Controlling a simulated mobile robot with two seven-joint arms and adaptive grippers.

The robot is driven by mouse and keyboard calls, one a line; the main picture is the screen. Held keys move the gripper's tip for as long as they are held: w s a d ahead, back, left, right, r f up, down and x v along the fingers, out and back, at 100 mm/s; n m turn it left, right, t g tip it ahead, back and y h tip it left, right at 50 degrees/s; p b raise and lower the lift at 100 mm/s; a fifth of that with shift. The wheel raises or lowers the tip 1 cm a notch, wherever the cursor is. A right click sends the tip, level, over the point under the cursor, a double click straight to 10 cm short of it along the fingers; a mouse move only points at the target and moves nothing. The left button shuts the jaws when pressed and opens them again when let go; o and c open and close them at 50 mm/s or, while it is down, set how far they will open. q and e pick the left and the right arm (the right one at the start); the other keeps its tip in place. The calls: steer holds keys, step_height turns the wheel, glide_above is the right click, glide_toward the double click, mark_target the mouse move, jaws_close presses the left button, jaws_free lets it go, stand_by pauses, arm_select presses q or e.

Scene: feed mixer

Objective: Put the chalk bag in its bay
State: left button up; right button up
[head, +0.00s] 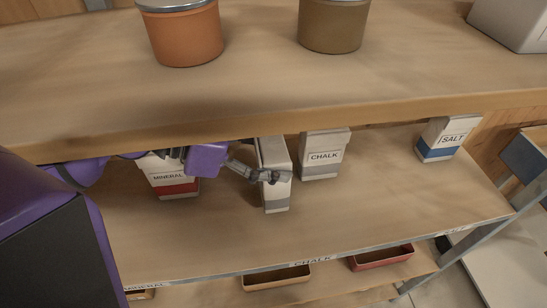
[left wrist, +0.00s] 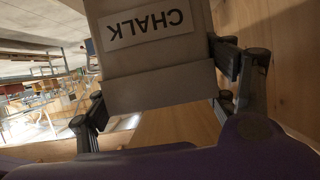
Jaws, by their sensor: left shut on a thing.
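My left gripper (head: 264,177) is shut on a pale chalk bag (head: 276,156) with a grey base band. The bag is upright over the middle shelf; I cannot tell whether its base touches the board. In the left wrist view the held bag (left wrist: 155,60) sits between the two fingers (left wrist: 168,100), its CHALK label upside down in the picture. A second chalk bag (head: 322,157) stands just right of the held one, label facing out. A CHALK strip (head: 312,260) is on the shelf's front edge. My right gripper is not in view.
A mineral bag (head: 175,182) with a red band stands left, partly behind my arm. A salt bag (head: 449,139) with a blue band stands right. The upper shelf (head: 260,90) overhangs the bags and carries an orange tub (head: 185,35) and a brown tub (head: 333,28). Board before the chalk bags is clear.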

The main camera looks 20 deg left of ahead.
arm_select(q)
steer(key=shift+f, duration=1)
steer(key=o, duration=2.1)
steer(key=shift+f, duration=0.1)
steer(key=shift+s+a, duration=0.15)
steer(key=shift+a, duration=0.1)
steer(key=p+v, duration=0.1)
steer(key=v, duration=1)
steer(key=shift+r, duration=0.3)
